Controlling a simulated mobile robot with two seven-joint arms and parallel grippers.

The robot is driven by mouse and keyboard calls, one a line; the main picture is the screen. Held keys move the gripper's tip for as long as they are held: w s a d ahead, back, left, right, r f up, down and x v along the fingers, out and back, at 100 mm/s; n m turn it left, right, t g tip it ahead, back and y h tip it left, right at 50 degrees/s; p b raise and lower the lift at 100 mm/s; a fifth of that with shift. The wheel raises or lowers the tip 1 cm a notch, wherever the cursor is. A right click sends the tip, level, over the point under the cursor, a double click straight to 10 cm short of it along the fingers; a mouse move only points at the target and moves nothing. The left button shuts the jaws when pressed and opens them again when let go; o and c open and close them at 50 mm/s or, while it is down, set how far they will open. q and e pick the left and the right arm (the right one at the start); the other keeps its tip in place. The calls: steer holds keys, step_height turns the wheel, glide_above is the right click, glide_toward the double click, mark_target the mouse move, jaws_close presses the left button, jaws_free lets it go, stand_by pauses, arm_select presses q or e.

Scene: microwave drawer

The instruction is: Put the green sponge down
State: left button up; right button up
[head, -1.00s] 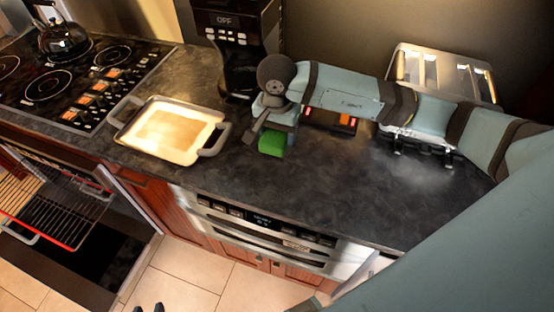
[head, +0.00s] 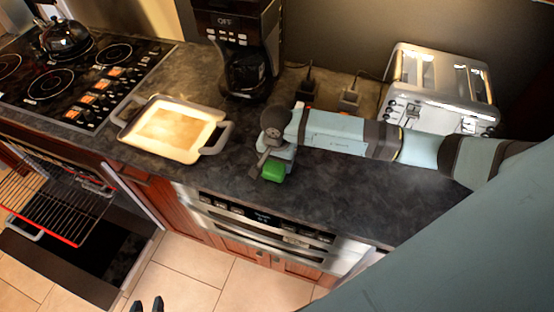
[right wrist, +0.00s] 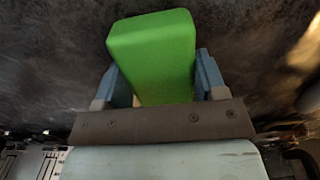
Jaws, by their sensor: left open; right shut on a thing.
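The green sponge (head: 273,172) is a small bright green block over the dark counter, near its front edge above the drawer appliance. My right gripper (head: 268,165) is shut on it, and the arm reaches in from the right. In the right wrist view the sponge (right wrist: 153,55) sits between the two blue-grey fingers of my right gripper (right wrist: 155,82) and sticks out beyond them. I cannot tell whether the sponge touches the counter. My left gripper (head: 147,305) shows only as two dark fingertips at the bottom edge, apart and empty, over the tiled floor.
The dark counter (head: 225,180) is clear around the sponge. A white baking dish (head: 158,151) with grey handles sits to the left. A coffee maker (head: 243,70) and a toaster (head: 430,85) stand behind. The oven rack (head: 50,205) is pulled out at lower left.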

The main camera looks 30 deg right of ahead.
steer(key=shift+f, duration=0.1)
steer(key=shift+f, duration=0.15)
steer(key=o, duration=0.9)
steer(key=shift+r, duration=0.4)
step_height(320, 180, up, 12)
steer(key=b, duration=0.2)
steer(key=shift+f+b, duration=0.15)
steer(key=shift+b, duration=0.25)
